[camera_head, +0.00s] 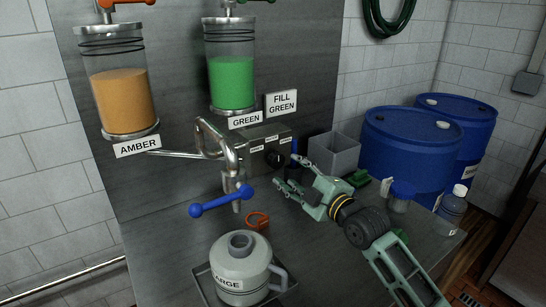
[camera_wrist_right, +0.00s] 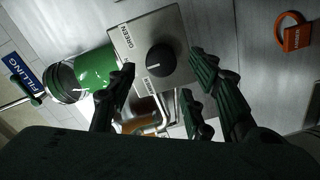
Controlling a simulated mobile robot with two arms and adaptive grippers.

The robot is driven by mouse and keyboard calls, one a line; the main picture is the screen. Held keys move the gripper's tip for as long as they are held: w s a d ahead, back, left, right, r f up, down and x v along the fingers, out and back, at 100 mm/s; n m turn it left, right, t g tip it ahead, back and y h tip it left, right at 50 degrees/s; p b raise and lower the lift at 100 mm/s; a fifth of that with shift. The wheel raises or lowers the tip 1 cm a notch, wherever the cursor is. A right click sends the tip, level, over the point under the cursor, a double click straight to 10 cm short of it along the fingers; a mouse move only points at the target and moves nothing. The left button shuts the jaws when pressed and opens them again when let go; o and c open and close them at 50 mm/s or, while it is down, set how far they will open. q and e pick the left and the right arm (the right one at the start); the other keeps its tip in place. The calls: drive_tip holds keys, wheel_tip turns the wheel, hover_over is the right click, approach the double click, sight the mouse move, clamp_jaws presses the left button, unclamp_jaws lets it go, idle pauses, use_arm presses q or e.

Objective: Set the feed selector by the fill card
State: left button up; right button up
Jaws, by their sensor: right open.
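The fill card (camera_head: 282,103) on the back panel reads "FILL GREEN". Below it, the selector box (camera_head: 252,166) carries a round black knob (camera_head: 275,158) with small labels. In the right wrist view the knob (camera_wrist_right: 160,60) has a white pointer mark, and one box label reads GREEN (camera_wrist_right: 125,40); the others are too small to read surely. My right gripper (camera_head: 288,174) is open in front of the box, to the right of the knob. In the wrist view its fingers (camera_wrist_right: 162,80) are spread to either side of the knob, with no contact visible. My left gripper is not in view.
Amber (camera_head: 122,100) and green (camera_head: 231,82) cylinders hang above the bent pipe (camera_head: 214,140) and blue-handled valve (camera_head: 220,200). A jug (camera_head: 240,265) stands on a tray. A red padlock-like piece (camera_head: 257,221), grey bin (camera_head: 334,153) and blue drums (camera_head: 405,145) are nearby.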

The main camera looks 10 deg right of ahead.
sight(280, 160)
drive_tip(key=x, duration=0.1)
drive_tip(key=p+x, duration=0.1)
drive_tip(key=x, duration=0.2)
drive_tip(key=shift+a+r, duration=0.1)
drive_tip(key=shift+r, duration=0.25)
drive_tip(key=shift+p+x, duration=0.3)
drive_tip(key=shift+x, duration=0.75)
drive_tip(key=shift+w+f, duration=0.15)
drive_tip(key=shift+f, duration=0.05)
drive_tip(key=c, duration=0.7)
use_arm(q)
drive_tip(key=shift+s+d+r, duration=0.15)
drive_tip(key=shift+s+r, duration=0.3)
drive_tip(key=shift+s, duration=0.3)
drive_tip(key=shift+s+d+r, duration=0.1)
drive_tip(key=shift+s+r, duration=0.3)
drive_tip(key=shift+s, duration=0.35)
use_arm(e)
drive_tip(key=c, duration=0.4)
